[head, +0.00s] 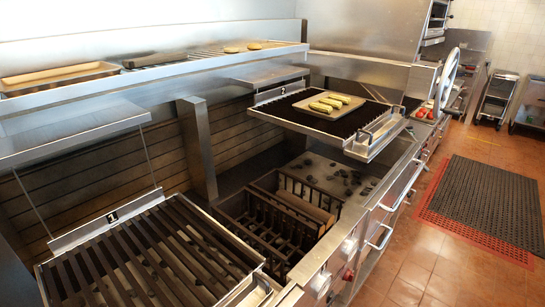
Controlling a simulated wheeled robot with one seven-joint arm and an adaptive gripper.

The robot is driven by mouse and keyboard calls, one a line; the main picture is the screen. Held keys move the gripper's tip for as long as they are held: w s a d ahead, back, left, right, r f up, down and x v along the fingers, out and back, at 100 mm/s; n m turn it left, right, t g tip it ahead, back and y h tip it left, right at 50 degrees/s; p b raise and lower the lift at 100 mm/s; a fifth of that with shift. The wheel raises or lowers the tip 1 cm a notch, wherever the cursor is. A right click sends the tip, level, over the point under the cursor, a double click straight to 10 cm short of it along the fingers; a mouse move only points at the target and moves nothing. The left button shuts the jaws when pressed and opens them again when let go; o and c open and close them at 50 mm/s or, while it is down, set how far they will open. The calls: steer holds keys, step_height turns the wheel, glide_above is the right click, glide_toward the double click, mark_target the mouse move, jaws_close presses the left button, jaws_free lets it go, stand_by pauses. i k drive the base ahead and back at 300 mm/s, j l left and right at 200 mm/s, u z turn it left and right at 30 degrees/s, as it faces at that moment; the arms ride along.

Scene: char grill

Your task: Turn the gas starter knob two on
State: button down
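The char grill's front panel (326,262) runs diagonally from the bottom centre up to the right in the head view. Small knobs show on it, with a pale metal one (319,283) near the bottom and a small red part (348,273) beside it. I cannot tell which of these is gas starter knob two, nor how any knob is turned. My gripper is not in the head view.
Metal handles (381,237) stick out along the front. A slatted grate (150,255) lies at the lower left; a raised grate holds a tray (343,108) with yellow food. The tiled floor (420,255) is open at right, beside a black and red mat (487,205).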

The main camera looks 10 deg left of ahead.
mark_target(349, 275)
steer(key=k+j+u, duration=0.1)
steer(key=k+j, duration=0.2)
steer(key=k+j+u, duration=0.1)
steer(key=k+j, duration=0.2)
steer(key=j, duration=0.25)
steer(key=k+j+u, duration=0.1)
steer(key=k+j, duration=0.2)
steer(key=j, duration=0.15)
